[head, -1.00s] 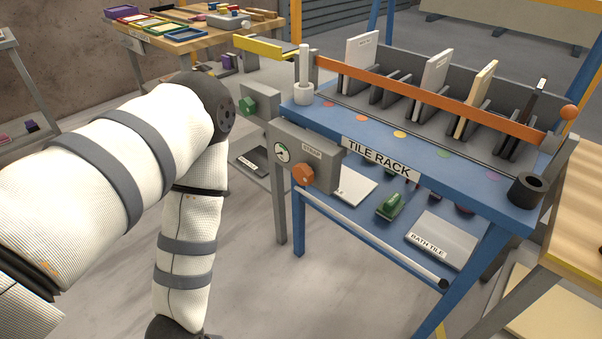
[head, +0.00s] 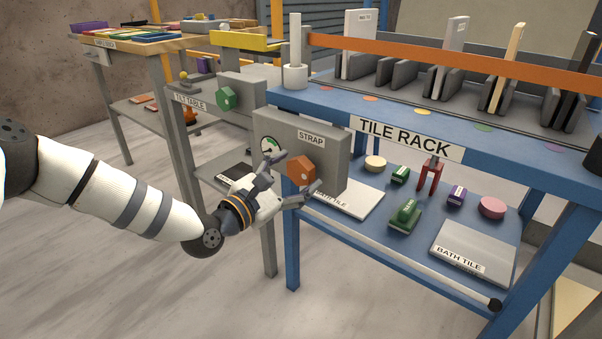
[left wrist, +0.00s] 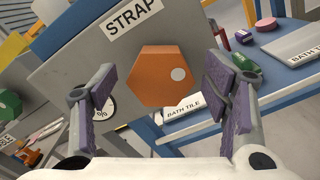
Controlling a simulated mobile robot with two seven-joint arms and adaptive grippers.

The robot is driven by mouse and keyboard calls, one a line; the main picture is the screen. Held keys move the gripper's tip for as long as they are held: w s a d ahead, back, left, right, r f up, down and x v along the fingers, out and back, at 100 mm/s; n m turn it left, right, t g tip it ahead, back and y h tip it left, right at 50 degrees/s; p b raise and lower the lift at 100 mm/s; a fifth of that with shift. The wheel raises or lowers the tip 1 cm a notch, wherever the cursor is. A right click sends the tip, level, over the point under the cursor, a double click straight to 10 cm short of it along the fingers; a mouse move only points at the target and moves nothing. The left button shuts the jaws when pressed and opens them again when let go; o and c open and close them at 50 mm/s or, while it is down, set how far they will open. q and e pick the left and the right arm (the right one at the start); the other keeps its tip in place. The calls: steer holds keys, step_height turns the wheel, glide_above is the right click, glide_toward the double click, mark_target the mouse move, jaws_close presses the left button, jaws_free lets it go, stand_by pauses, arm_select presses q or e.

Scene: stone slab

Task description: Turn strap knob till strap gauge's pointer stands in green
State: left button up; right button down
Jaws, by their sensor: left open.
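The strap knob (head: 301,168) is an orange hexagon on the grey STRAP box (head: 325,152) at the rack's left front. In the left wrist view the orange knob (left wrist: 162,77) sits centrally, with a white dot on its right. The strap gauge (head: 269,145) is a round white dial left of the knob, with some green showing. A finger partly covers the gauge (left wrist: 106,110) in the left wrist view; I cannot tell where its pointer stands. My left gripper (head: 298,173) is open, its fingers spread before the knob on either side, apparently not touching. My right gripper is out of view.
A green knob (head: 227,98) is on another grey box behind and left. The blue tile rack (head: 480,158) extends right, with an orange strap (head: 440,52) across its tiles. Its lower shelf holds a bath tile (head: 472,250) and several small items. Floor in front is clear.

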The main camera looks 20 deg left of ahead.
arm_select(q)
steer(key=shift+x, duration=1.3)
steer(key=c, duration=1.2)
steer(key=shift+o, duration=0.2)
